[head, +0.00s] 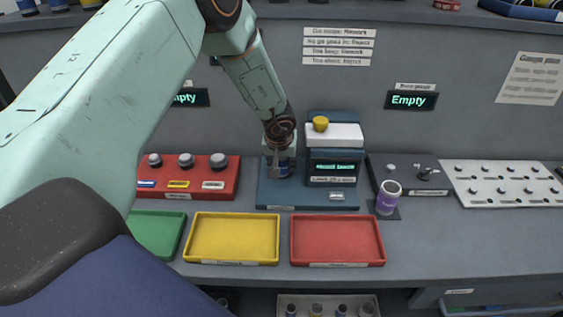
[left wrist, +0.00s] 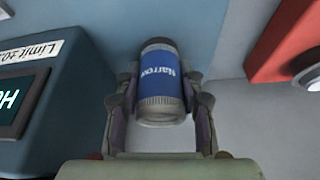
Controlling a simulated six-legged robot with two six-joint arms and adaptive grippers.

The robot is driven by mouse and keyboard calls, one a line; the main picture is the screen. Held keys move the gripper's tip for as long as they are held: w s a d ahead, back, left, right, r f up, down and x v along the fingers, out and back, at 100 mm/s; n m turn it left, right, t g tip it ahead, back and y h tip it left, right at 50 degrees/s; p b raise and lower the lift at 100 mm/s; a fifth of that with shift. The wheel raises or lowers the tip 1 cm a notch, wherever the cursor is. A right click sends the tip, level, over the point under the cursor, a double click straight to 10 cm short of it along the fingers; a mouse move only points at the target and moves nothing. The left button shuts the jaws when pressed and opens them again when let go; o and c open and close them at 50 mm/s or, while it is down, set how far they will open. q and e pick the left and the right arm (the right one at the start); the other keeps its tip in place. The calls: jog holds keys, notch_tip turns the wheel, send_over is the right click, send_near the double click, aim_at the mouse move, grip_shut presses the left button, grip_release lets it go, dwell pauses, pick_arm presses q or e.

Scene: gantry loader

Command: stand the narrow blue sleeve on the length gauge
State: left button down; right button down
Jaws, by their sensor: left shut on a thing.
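The blue sleeve (left wrist: 162,82), with "Narrow" on its side and pale ends, is between the two fingers of my left gripper (left wrist: 160,100), which is shut on it. In the head view my left gripper (head: 279,168) points down over the left part of the blue base plate of a gauge (head: 268,195), which I take for the length gauge. The gauge has a display box and a white top with a yellow knob. Only a bit of the sleeve shows there, and I cannot tell whether it touches the plate. My right gripper is not in view.
A red block (head: 227,185) with grey knobs stands left of the gauge. A purple sleeve (head: 387,198) stands to the right, by a dark fixture (head: 425,180). Green (head: 150,235), yellow (head: 232,262) and red (head: 337,262) trays lie in front, looking empty.

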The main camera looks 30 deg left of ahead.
pick_arm(q)
jog(key=shift+d+r, duration=0.1)
jog(key=shift+r, duration=0.05)
jog(key=shift+s, duration=0.15)
jog(key=shift+a, duration=0.2)
jog(key=c, duration=1.3)
grip_release()
jog(key=shift+f, duration=0.2)
jog(key=o, duration=0.5)
jog(key=shift+d+r, duration=0.1)
jog(key=shift+d, duration=0.1)
jog(key=shift+o, duration=0.3)
jog(key=shift+a, duration=0.1)
